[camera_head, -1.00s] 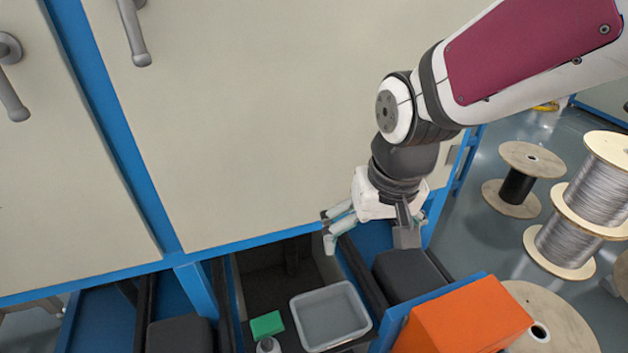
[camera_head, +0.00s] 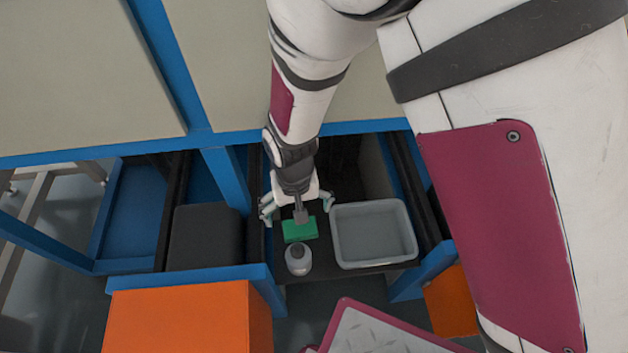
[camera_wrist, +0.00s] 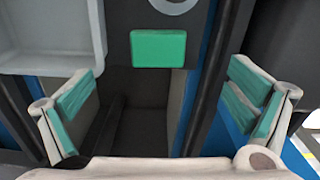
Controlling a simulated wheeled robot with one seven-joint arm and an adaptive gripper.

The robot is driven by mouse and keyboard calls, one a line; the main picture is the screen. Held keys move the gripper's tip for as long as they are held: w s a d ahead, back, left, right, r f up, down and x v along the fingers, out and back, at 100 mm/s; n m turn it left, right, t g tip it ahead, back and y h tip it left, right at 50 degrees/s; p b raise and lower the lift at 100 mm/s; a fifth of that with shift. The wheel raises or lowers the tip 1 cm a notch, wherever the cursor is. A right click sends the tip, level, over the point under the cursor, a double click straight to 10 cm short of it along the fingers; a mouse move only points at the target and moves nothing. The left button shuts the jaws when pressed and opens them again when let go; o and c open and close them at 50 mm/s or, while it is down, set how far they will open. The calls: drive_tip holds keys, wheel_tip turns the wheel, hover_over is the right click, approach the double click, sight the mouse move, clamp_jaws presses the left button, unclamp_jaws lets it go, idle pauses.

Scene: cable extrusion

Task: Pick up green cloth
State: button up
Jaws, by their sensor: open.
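My gripper (camera_head: 298,207) is open and empty, just behind and above the cloth in the head view. Its green-padded fingers stand wide apart in the wrist view (camera_wrist: 160,112) and do not touch the cloth. Part of the cloth's far edge is hidden by my wrist in the head view.
A grey bottle (camera_head: 298,260) stands just in front of the cloth. A grey open bin (camera_head: 374,235) is close on its right. Blue frame posts (camera_head: 226,180) and dark rails flank the shelf. An orange box (camera_head: 188,318) stands at the front left.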

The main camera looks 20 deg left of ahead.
sight(301, 233)
wheel_tip(301, 233, down, 11)
drive_tip(key=b, duration=0.3)
drive_tip(key=shift+d+r, duration=0.1)
drive_tip(key=shift+d, duration=0.05)
drive_tip(key=c, duration=1.2)
